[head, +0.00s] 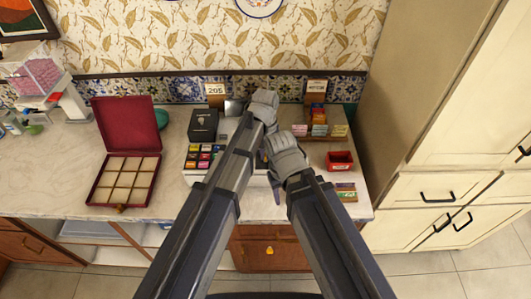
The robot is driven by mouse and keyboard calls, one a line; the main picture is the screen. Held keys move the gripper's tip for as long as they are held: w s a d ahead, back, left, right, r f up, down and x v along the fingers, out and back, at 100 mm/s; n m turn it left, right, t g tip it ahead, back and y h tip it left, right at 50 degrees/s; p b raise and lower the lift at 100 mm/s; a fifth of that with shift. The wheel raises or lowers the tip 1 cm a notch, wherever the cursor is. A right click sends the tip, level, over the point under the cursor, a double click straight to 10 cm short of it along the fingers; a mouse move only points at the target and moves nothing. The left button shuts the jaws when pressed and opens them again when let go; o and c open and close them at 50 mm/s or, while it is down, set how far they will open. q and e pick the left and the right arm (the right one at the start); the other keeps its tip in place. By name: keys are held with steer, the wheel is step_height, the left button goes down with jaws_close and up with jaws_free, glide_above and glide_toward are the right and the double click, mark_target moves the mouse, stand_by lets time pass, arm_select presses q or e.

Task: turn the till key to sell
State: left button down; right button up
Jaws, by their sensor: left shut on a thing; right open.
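The till (196,178) stands on the counter, white with several coloured keys on its front left and a small grey display (234,107) at the back. My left gripper (264,103) is at the till's back right, beside the display. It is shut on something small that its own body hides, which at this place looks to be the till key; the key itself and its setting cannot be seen. My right gripper (284,150) is open, lower and to the right, over the till's right part. My forearms cover much of the till's middle.
A black box (203,125) sits at the till's back left. An open dark red case (97,180) with empty compartments lies to the left. A red tray (339,161) and a rack of small packets (318,129) are at the right. The counter's front left is clear.

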arm_select(q)
steer(key=m, duration=0.4)
steer(key=shift+m, duration=2.3)
steer(key=c, duration=1)
jaws_free()
steer(key=shift+o, duration=0.2)
